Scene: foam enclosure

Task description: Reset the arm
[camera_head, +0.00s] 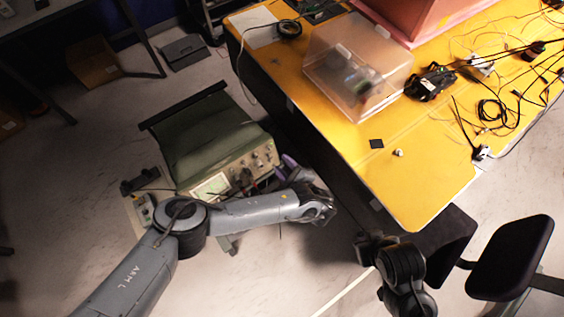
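My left arm (240,212), marked "ARM L", reaches in from the lower left. Its gripper (322,207) is left of the yellow table's near corner, apart from the table top in the picture. Its fingers are small and dark, so I cannot tell whether they are open or shut. My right arm (405,275) shows at the bottom, right of centre, below the table corner. Its gripper end (372,246) is dark and seen at a steep angle, and its fingers cannot be made out. I see nothing clearly held by either gripper.
The yellow table (420,185) carries a clear plastic box (345,60), a pink foam enclosure (405,15) and cables (495,110). A green-cased oscilloscope (210,135) stands behind my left forearm. A black chair (510,255) is at lower right. Open floor (60,200) lies at left.

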